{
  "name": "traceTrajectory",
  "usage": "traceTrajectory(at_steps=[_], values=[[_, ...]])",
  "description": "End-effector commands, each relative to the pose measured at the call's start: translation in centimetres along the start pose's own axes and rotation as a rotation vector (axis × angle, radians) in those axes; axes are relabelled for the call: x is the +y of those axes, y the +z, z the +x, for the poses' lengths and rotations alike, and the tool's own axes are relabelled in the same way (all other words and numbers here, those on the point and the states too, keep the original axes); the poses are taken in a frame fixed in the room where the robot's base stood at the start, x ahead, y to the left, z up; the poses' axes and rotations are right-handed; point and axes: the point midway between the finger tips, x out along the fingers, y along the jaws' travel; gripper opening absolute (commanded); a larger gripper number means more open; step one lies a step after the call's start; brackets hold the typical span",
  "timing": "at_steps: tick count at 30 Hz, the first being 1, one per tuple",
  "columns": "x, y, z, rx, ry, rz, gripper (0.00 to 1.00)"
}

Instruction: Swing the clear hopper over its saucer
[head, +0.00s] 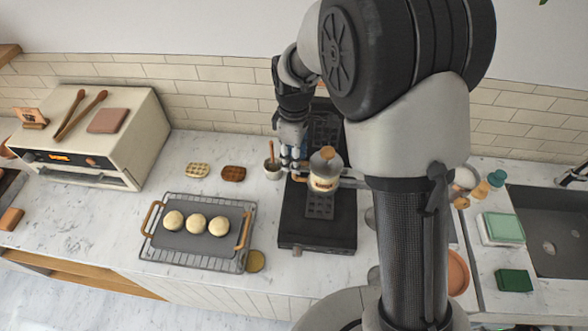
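A small jar-like vessel (325,169) with a tan, knobbed top and pale contents is above a black appliance (290,228) in the head view; it seems to be the hopper. A light horizontal bar passes beside it. My gripper (290,158) points down just left of the vessel, close to the bar. Its fingers are small and partly merged with the things behind, so I cannot tell whether they are open or touch anything. No saucer shows clearly under the vessel. A terracotta dish (458,272) lies at right, partly behind my arm.
A wire rack (168,258) with a dark tray and three round buns stands left of the appliance. A small cup (272,173) stands close to my gripper. A toaster oven (120,150) is at back left, a sink (560,245) at right. My arm hides much of the right counter.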

Motion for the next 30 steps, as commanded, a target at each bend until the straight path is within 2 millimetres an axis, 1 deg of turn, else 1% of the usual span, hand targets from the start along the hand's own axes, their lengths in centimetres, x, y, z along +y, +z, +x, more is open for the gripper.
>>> traceTrajectory(at_steps=[1,3,6,10,14,21,30], values=[[-0.1,0.1,1.3,-0.003,-0.005,0.0,0.31],[-0.1,0.1,2.6,-0.003,-0.004,0.0,0.31],[0.0,0.0,4.0,-0.002,-0.003,0.0,0.31],[0.0,0.0,5.2,-0.001,-0.001,0.0,0.31],[0.0,0.0,5.7,0.0,-0.001,0.0,0.31],[0.0,0.0,5.8,0.0,0.0,0.0,0.31],[0.0,0.0,5.7,0.0,0.0,0.0,0.12]])
